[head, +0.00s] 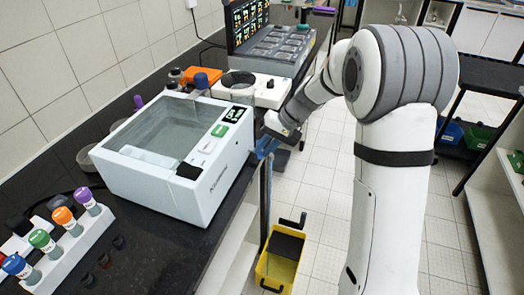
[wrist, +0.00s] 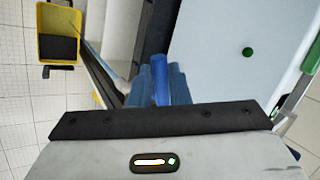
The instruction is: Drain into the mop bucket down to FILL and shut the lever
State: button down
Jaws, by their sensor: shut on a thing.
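The white water bath (head: 175,185) stands on the dark bench, with clear water (head: 160,140) inside. I cannot read a FILL mark or tell where the water level lies against one. My gripper (head: 268,146) is at the bath's right side, by the bench edge. In the wrist view its blue fingers (wrist: 160,88) are shut on the brighter blue lever (wrist: 159,72), close to the bath's white wall. The lever's angle is hard to tell. The yellow mop bucket (head: 276,272) stands on the floor below; it also shows in the wrist view (wrist: 74,50).
A rack (head: 62,245) with coloured-cap tubes is at the bench's front left. A white instrument (head: 262,92) and a device with a screen (head: 270,50) stand behind the bath. The tiled floor right of the bench is open. Shelves with bins (head: 480,137) are at the far right.

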jog(key=shift+w+d+n+g, duration=0.1)
jog(key=shift+d+n+g, duration=0.15)
jog(key=shift+n, duration=0.35)
jog(key=c, duration=1.4)
grip_release()
jog(key=shift+o, duration=0.2)
jog(key=v, duration=0.8)
jog(key=shift+b, duration=0.4)
jog(key=shift+w+a, duration=0.1)
